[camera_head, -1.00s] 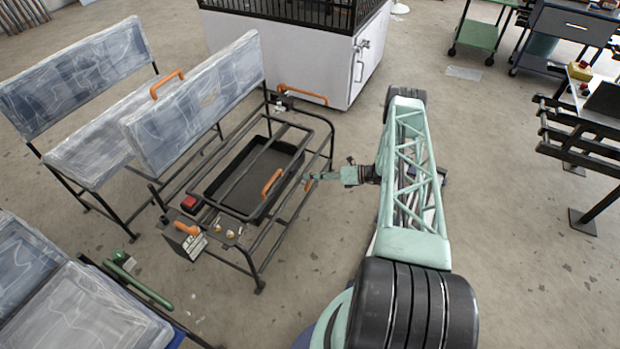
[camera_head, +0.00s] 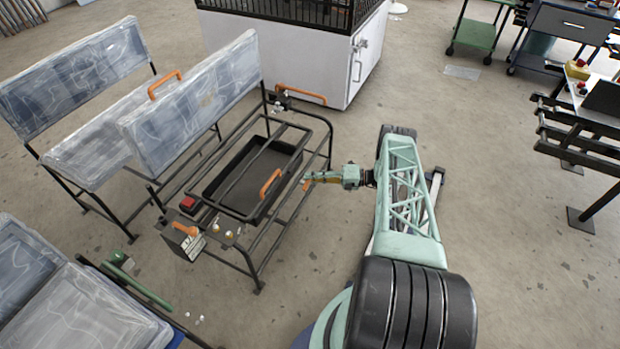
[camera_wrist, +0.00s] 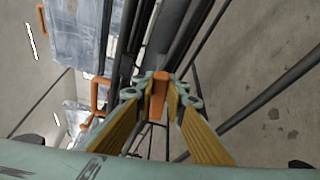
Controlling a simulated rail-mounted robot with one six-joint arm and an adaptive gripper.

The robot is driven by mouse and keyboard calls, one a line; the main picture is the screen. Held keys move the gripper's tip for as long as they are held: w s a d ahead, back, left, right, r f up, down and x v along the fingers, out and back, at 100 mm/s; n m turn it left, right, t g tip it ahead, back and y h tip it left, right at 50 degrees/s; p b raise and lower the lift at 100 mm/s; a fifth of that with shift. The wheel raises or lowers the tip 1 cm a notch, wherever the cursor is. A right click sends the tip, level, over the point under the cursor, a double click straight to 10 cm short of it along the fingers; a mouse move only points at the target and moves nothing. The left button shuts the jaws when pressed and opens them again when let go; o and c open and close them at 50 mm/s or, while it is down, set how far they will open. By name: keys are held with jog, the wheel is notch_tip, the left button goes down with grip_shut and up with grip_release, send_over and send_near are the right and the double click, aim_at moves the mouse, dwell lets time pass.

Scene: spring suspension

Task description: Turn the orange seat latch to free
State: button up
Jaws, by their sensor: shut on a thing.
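The orange seat latch (camera_wrist: 158,95) shows in the wrist view as a short orange bar between my fingertips. My gripper (camera_wrist: 159,88) is shut on it, with a yellow-lined finger on either side. In the head view my gripper (camera_head: 309,181) reaches from the right to the right-hand side of the black tubular seat frame (camera_head: 262,262). There the latch (camera_head: 306,186) is a small orange spot, mostly hidden by the fingers. Its exact turn angle cannot be told.
A black tray (camera_head: 228,172) with an orange handle (camera_head: 270,183) sits inside the frame. Another orange handle (camera_head: 302,94) is at the back, and a control box with an orange lever (camera_head: 186,230) is at the front. Dark frame tubes run close to my fingers.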

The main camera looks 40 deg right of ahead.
jog(key=shift+f+m+t+y, duration=0.3)
jog(key=shift+f+m+y, duration=0.2)
jog(key=shift+m, duration=0.6)
jog(key=o, duration=0.9)
jog(key=shift+d, duration=0.1)
jog(key=shift+v, duration=5.95)
jog(key=shift+r, duration=0.1)
